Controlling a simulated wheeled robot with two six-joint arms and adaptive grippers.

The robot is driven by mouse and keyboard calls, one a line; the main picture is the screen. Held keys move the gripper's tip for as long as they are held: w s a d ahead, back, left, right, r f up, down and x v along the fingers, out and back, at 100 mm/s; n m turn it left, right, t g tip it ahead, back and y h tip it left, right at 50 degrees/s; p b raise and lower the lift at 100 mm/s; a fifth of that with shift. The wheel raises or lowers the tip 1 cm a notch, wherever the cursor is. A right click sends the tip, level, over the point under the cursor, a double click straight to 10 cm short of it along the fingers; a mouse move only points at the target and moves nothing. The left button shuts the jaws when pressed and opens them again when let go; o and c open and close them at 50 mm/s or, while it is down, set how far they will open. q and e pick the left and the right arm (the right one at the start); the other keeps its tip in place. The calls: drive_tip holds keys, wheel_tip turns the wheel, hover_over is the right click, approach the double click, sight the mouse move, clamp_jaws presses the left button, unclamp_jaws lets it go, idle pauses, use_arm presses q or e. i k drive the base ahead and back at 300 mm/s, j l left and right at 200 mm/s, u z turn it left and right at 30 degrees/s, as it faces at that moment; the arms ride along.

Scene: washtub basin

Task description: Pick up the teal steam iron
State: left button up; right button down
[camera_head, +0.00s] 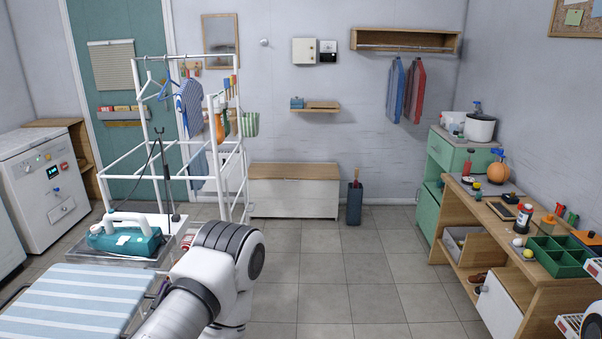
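The teal steam iron (126,239) with a white handle stands on a grey metal rest (150,259) at the end of the ironing board. A dark cord rises from beside it. My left arm reaches in from the bottom, its white wrist joints to the right of the iron and apart from it. My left gripper is mostly hidden behind this arm, and its opening cannot be made out. Parts of my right arm show at the right edge, cut off by the frame; its gripper's opening is unclear. Nothing is seen holding the iron.
The blue-and-white striped ironing board (72,302) fills the lower left. A white drying rack (146,140) with clothes stands behind the iron. A wooden workbench (470,210) with bottles and a green tray (557,257) is at right. The middle floor is clear.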

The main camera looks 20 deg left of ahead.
sight(145, 238)
drive_tip(key=i+u, duration=0.8)
drive_tip(key=i+l+u, duration=0.25)
drive_tip(key=i+u, duration=0.15)
drive_tip(key=i+l+u, duration=0.4)
drive_tip(key=i+j, duration=0.05)
drive_tip(key=i, duration=0.05)
